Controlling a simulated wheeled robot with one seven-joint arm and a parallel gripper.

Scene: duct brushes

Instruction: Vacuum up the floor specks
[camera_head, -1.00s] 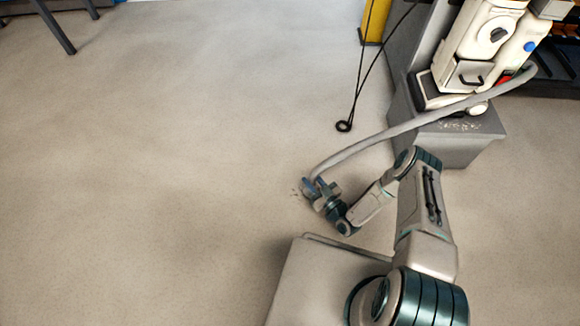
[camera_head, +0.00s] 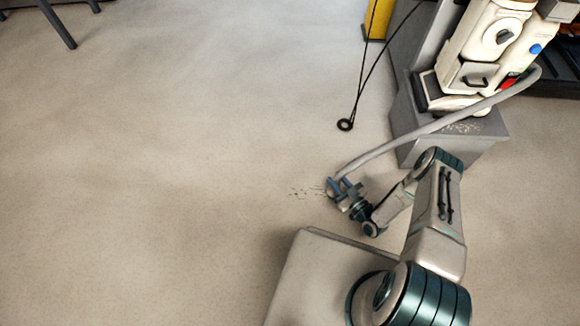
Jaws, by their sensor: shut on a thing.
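A small scatter of dark specks (camera_head: 303,192) lies on the bare floor, just left of my gripper. My gripper (camera_head: 340,190) is low over the floor and shut on the end of a grey vacuum hose (camera_head: 400,136). The hose arcs up and right to a white vacuum machine (camera_head: 476,62) on a grey plinth. The hose mouth is too small to make out, and I cannot tell whether it touches the floor. Some specks may be hidden under the gripper.
Pale specks (camera_head: 462,127) show on top of the grey plinth (camera_head: 440,145). A black cord ending in a ring (camera_head: 345,125) hangs before a yellow post (camera_head: 378,18). Dark furniture legs (camera_head: 56,24) stand at the top left. The floor at left is clear.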

